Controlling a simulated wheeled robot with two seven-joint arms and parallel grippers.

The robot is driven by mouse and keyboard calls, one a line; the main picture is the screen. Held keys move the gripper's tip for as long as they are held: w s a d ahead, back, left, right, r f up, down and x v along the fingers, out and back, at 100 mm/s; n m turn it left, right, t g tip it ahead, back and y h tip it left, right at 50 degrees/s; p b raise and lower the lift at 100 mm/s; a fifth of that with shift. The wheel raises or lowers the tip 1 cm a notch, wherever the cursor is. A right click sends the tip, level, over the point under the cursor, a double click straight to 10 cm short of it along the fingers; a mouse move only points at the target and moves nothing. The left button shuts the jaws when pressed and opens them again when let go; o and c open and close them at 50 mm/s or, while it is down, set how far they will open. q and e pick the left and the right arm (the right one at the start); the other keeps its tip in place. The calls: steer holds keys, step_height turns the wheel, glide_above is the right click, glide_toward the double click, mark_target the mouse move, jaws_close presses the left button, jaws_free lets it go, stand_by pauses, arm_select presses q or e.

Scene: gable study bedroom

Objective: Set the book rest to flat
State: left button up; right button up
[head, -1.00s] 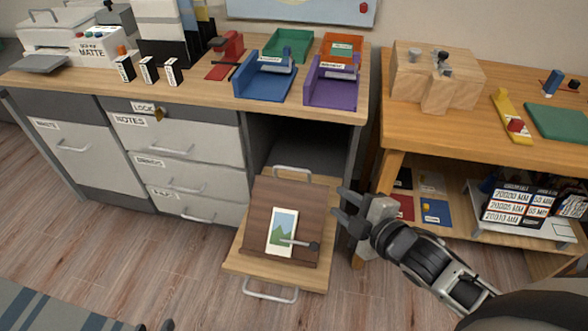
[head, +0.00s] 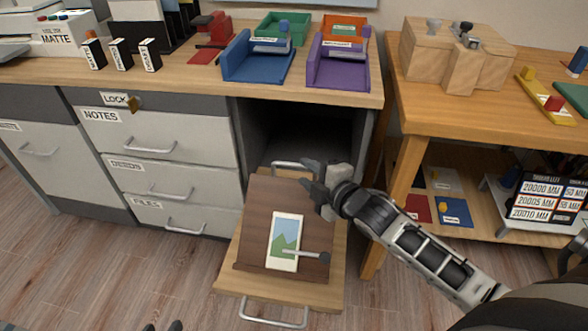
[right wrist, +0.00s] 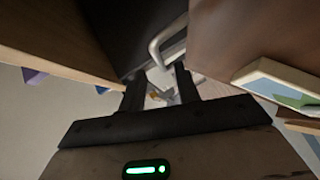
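The book rest (head: 255,215) is a dark brown board with a lip along its near edge, and it looks tilted up at the back. It sits on a pull-out wooden shelf (head: 228,283). A picture card (head: 285,236) lies on it, with a thin rod with a dark knob (head: 323,257) across the card. My right gripper (head: 304,177) is open and empty by the rest's back right corner; I cannot tell whether it touches. In the right wrist view its fingers (right wrist: 160,88) are apart, the board (right wrist: 235,40) to the right. My left gripper's tips (head: 163,326) barely show, apart.
A grey handle (head: 292,166) stands behind the rest; another handle (head: 272,315) is on the shelf's front. The desk (head: 200,88) with trays is above, with an open dark bay below it. A side table (head: 420,115) stands right. The floor at left is clear.

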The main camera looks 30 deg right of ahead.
mark_target(296, 166)
steer(key=b+x, duration=0.1)
steer(key=x, duration=0.4)
steer(key=shift+w+a+f, duration=0.1)
steer(key=shift+w, duration=0.3)
arm_select(q)
steer(key=shift+w+d+r+t+h, duration=0.1)
steer(key=shift+d+r+t+h, duration=0.05)
steer(key=shift+r+t, duration=0.2)
steer(key=shift+w+d+r+t+h, duration=0.15)
steer(key=shift+r+t, duration=0.1)
steer(key=shift+r, duration=0.2)
steer(key=shift+s, duration=0.1)
arm_select(e)
jaws_close()
